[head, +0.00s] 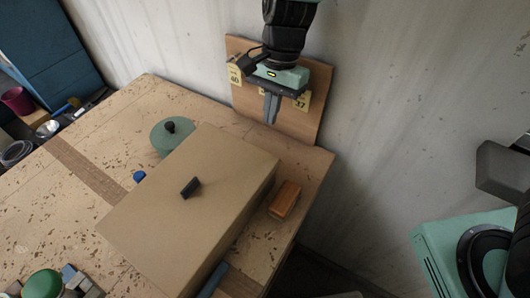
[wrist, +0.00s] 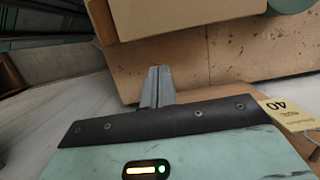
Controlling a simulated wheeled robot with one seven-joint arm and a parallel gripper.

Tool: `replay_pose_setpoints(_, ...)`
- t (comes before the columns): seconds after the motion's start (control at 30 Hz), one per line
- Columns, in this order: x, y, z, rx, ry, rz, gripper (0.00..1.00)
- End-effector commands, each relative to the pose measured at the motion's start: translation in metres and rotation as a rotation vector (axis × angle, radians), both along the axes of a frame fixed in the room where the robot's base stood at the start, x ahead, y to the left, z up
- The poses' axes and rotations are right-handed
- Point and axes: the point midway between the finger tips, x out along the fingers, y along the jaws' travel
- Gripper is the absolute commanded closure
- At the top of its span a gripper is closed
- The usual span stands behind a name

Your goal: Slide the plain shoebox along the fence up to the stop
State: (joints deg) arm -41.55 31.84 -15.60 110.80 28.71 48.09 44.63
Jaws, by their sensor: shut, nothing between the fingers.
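The plain shoebox (head: 215,175) is a large, flat tan box lying on the worktable, with a small dark handle on its top. Part of it also shows at the top of the wrist view (wrist: 185,15). My gripper (head: 271,118) is shut and empty, pointing down beyond the box's far end, apart from it. In the wrist view its closed fingers (wrist: 157,85) are over bare table near the edge. A blue-grey bar (head: 213,281) lies by the box's near right side; I cannot tell if it is the fence. I cannot clearly identify the stop.
An orange-brown block (head: 285,199) sits right of the box. A green disc with a black knob (head: 170,138) is partly behind it. An upright board (head: 318,112) with number tags stands behind my gripper. Small items, including a green round one (head: 43,284), lie at lower left.

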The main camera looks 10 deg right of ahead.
Motion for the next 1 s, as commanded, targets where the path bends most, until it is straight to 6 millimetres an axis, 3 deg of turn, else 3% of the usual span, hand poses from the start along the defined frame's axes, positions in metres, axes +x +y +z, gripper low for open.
replay_pose_setpoints(0.5,-0.021,0.014,-0.100,-0.003,0.004,0.001,1.00)
replay_pose_setpoints(0.7,-0.025,0.018,-0.120,0.000,0.001,0.001,1.00)
replay_pose_setpoints(1.0,-0.025,0.019,-0.125,0.001,-0.002,0.002,1.00)
